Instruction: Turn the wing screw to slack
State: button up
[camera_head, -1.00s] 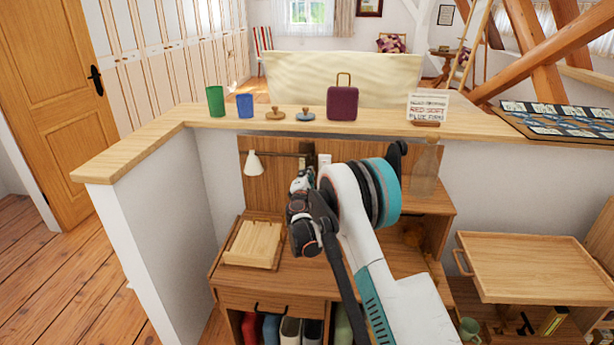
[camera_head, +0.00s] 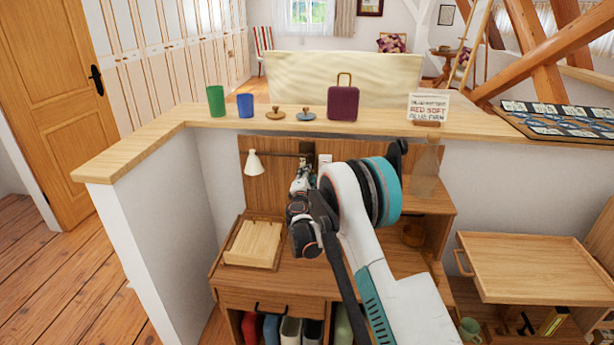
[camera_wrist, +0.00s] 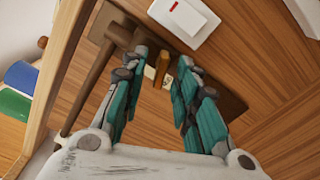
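The wing screw (camera_wrist: 163,68) shows in the wrist view as a small brass-coloured upright wing on a pale, marked plate. It sits at a dark bracket (camera_wrist: 118,34) on the wooden back panel. My gripper (camera_wrist: 164,62) is open, with one teal finger to the left of the wing and one to the right. Gaps show between the wing and both fingers. In the head view my gripper (camera_head: 302,172) is in front of the panel, right of the white lamp (camera_head: 252,162); the screw is too small or hidden to make out there.
A white switch (camera_wrist: 185,18) is on the panel just beyond my fingertips. The lamp's dark arm (camera_wrist: 90,85) runs along the left. A wooden tray (camera_head: 253,244) lies on the desk below. Cups and a purple case (camera_head: 343,104) stand on the ledge above.

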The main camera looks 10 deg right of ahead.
jog(key=v, duration=1.1)
jog(key=shift+s, duration=0.3)
jog(key=shift+a+r, duration=0.1)
jog(key=s+d+r+m+g, duration=0.3)
jog(key=s+d+r+m, duration=0.2)
jog(key=s+r, duration=0.35)
jog(key=s+d+r+m+g, duration=0.35)
jog(key=s+r+m, duration=0.25)
jog(key=s+r, duration=0.25)
jog(key=s+a+f+m+g+y, duration=0.2)
jog(key=s+m, duration=0.2)
jog(key=s, duration=1.2)
jog(key=s+a+f+m+g+y, duration=0.1)
jog(key=s+a+f+m+y, duration=0.1)
jog(key=s, duration=1.4)
jog(key=shift+s+a+m+g+y, duration=0.25)
jog(key=shift+s+m+g+y, duration=0.1)
jog(key=shift+m+y, duration=0.55)
